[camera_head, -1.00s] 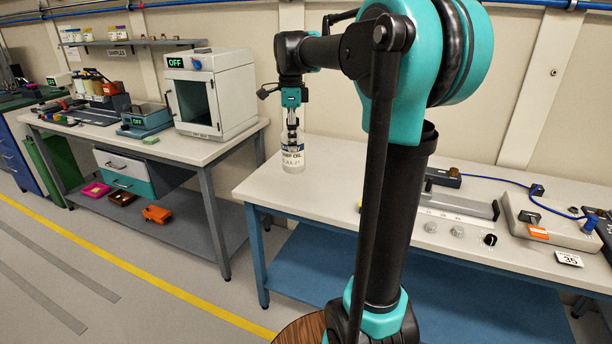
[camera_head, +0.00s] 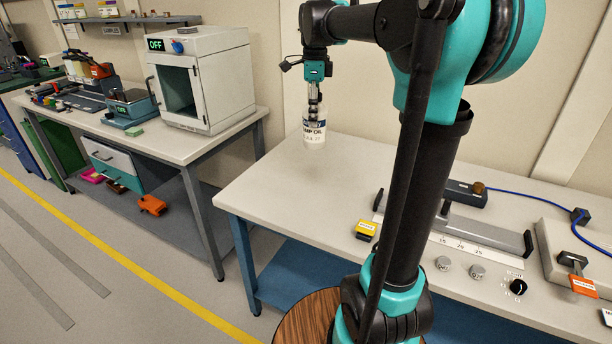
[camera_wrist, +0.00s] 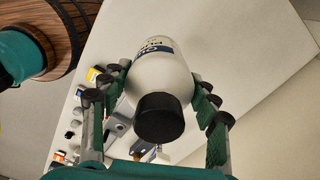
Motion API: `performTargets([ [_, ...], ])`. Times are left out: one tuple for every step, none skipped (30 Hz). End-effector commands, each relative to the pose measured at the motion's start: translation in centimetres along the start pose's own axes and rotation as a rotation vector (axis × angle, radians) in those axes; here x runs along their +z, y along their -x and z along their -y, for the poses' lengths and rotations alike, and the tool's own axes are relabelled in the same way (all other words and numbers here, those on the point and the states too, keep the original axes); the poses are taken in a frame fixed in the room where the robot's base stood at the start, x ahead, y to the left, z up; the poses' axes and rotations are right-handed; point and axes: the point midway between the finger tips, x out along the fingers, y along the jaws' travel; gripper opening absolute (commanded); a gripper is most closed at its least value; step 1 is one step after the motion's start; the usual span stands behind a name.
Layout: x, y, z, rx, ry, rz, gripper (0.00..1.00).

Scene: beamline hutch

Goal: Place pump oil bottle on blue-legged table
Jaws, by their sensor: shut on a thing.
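The pump oil bottle (camera_head: 314,130) is white with a dark label band, and hangs upright below my gripper (camera_head: 314,98) in the head view. My gripper is shut on the bottle near its top. In the wrist view the bottle (camera_wrist: 160,82) with its black cap sits between the two fingers of my gripper (camera_wrist: 160,110). The blue-legged table (camera_head: 270,190) has a pale top, and the bottle is over its left part. I cannot tell whether the bottle's base touches the top.
A yellow block (camera_head: 366,230), a grey instrument with a rail (camera_head: 460,232) and a box with an orange tag (camera_head: 575,262) stand on the right part of the table. Its left part is clear. A white oven (camera_head: 203,85) stands on the grey-legged bench at left.

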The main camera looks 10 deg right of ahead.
Motion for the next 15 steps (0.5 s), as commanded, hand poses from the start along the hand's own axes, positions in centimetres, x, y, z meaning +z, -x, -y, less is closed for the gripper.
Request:
performTargets([
  [0.0, -0.8, 0.0, 0.000, 0.000, 0.000, 0.12],
  [0.0, -1.4, 0.0, 0.000, 0.000, 0.000, 0.12],
  [0.0, -2.3, 0.0, 0.000, 0.000, 0.000, 0.12],
  [0.0, -3.0, 0.0, 0.000, 0.000, 0.000, 0.12],
  [0.0, -3.8, 0.0, 0.000, 0.000, 0.000, 0.12],
  [0.0, -4.7, 0.0, 0.000, 0.000, 0.000, 0.12],
  [0.0, -5.4, 0.0, 0.000, 0.000, 0.000, 0.12],
  [0.0, -6.1, 0.0, 0.000, 0.000, 0.000, 0.12],
  [0.0, -7.0, 0.0, 0.000, 0.000, 0.000, 0.12],
  [0.0, -7.7, 0.0, 0.000, 0.000, 0.000, 0.12],
  [0.0, -8.5, 0.0, 0.000, 0.000, 0.000, 0.12],
  [0.0, -9.4, 0.0, 0.000, 0.000, 0.000, 0.12],
  [0.0, -10.1, 0.0, 0.000, 0.000, 0.000, 0.12],
  [0.0, -10.8, 0.0, 0.000, 0.000, 0.000, 0.12],
  [0.0, -11.7, 0.0, 0.000, 0.000, 0.000, 0.12],
])
